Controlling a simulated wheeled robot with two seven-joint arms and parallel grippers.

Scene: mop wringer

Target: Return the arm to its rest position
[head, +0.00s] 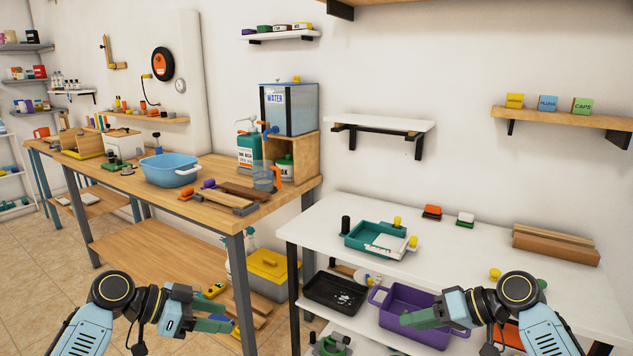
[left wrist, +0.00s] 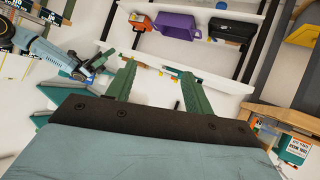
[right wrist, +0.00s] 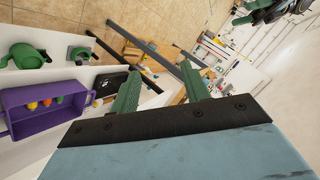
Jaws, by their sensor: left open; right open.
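My left gripper (head: 208,318) is at the lower left of the head view, in front of the wooden workbench and clear of it. Its green fingers (left wrist: 160,90) are apart in the left wrist view, with nothing between them. My right gripper (head: 430,316) is at the lower right of the head view, in front of the white table and its lower shelf. Its fingers (right wrist: 160,92) are apart and empty in the right wrist view. Both arms are bent, with the grippers pointing inward toward each other.
The white table (head: 330,215) carries a teal tray (head: 358,243) and wooden blocks (head: 555,246). A purple bin (head: 392,338) and black tray (head: 333,293) sit on its lower shelf. The wooden workbench (head: 120,182) holds a blue basin (head: 170,172). Open floor (head: 35,265) lies at left.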

